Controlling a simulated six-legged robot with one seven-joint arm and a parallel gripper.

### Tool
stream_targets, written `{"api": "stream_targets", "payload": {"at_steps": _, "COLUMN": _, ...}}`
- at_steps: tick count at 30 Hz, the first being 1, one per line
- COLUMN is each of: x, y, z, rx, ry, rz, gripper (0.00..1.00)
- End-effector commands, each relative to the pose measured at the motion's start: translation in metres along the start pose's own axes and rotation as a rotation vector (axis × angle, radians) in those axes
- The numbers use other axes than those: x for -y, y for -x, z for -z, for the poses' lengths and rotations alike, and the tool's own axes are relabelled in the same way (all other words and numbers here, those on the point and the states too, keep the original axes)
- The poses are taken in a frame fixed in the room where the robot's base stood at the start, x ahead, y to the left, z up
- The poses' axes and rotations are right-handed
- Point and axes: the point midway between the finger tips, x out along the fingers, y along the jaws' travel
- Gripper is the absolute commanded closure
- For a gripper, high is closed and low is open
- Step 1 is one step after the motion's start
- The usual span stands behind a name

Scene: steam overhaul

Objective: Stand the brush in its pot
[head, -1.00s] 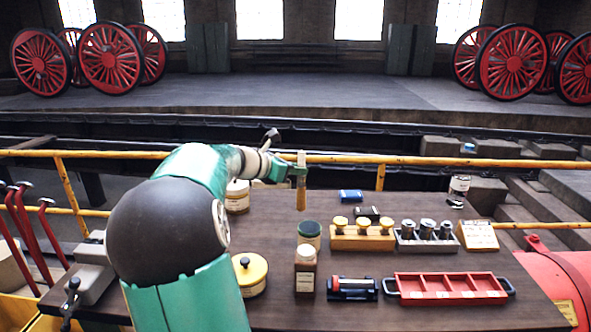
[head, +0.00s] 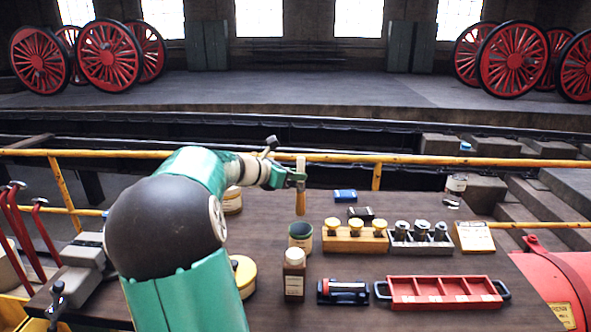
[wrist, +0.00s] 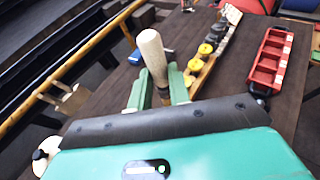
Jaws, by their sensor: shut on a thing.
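The brush (head: 300,200) hangs upright in my gripper (head: 297,181), its pale handle up and its brown end down. In the wrist view its pale wooden handle (wrist: 152,52) stands between the two green fingers (wrist: 158,92), which are shut on it. The pot is not visible in the wrist view.
A brown bottle with a white cap (head: 294,276) stands in front of the pot. A yellow tin (head: 243,275) is to its left, partly behind my arm. A wooden rack with yellow knobs (head: 354,241) is to the right. A red tray (head: 443,293) lies front right.

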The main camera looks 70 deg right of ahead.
Motion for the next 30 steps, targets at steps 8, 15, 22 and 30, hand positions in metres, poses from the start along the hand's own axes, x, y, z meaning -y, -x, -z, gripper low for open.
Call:
{"api": "stream_targets", "payload": {"at_steps": 8, "x": 0.001, "y": -0.01, "z": 0.018, "rx": 0.0, "ry": 0.0, "rz": 0.002, "gripper": 1.0}}
{"api": "stream_targets", "payload": {"at_steps": 15, "x": 0.001, "y": -0.017, "z": 0.034, "rx": 0.0, "ry": 0.001, "rz": 0.001, "gripper": 1.0}}
{"api": "stream_targets", "payload": {"at_steps": 22, "x": 0.001, "y": -0.023, "z": 0.05, "rx": 0.0, "ry": 0.0, "rz": 0.002, "gripper": 1.0}}
{"api": "stream_targets", "payload": {"at_steps": 30, "x": 0.0, "y": -0.029, "z": 0.068, "rx": 0.0, "ry": 0.001, "rz": 0.0, "gripper": 1.0}}
